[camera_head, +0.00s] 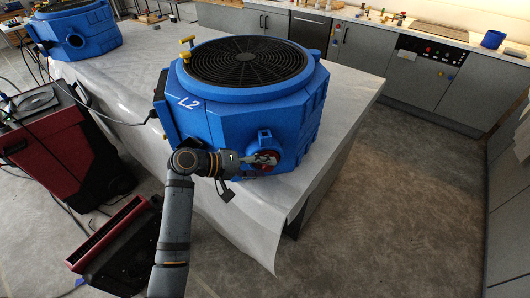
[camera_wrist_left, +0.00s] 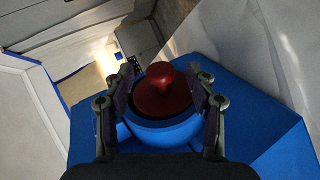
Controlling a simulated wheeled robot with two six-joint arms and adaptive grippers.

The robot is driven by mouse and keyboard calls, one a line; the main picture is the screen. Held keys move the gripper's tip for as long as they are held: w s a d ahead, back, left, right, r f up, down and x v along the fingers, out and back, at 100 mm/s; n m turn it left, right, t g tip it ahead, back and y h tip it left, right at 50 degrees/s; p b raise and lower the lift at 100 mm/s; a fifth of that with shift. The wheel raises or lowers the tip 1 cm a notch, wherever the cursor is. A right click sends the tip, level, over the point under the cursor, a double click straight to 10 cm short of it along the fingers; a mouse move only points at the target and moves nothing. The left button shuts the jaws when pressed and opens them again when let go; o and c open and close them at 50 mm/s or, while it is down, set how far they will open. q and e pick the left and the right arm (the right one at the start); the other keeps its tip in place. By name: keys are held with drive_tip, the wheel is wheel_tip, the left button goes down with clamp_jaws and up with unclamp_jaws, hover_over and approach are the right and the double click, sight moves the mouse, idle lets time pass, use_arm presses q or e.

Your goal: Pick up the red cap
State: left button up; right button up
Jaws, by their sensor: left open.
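The red cap (camera_wrist_left: 161,92) sits on a round blue port (camera_wrist_left: 160,132) in the left wrist view, with its knob toward the camera. In the head view the cap (camera_head: 264,167) shows only in part on the front side of the blue machine (camera_head: 250,110) marked L2, behind my gripper. My left gripper (camera_head: 262,159) is in front of the cap. In the left wrist view the open fingers of the left gripper (camera_wrist_left: 160,105) stand on both sides of the cap, and I cannot tell whether they touch it. My right gripper is not in view.
The machine stands on a table with a white sheet (camera_head: 359,92) that hangs over the edge. A second blue machine (camera_head: 77,33) is at the back left. A red and black unit (camera_head: 62,142) stands left. The floor (camera_head: 400,195) at right is clear.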

use_arm(q)
drive_tip(key=shift+w+d+f, duration=0.1)
drive_tip(key=shift+d+f, duration=0.05)
drive_tip(key=shift+d, duration=0.1)
drive_tip(key=shift+a, duration=0.1)
drive_tip(key=c, duration=0.4)
clamp_jaws()
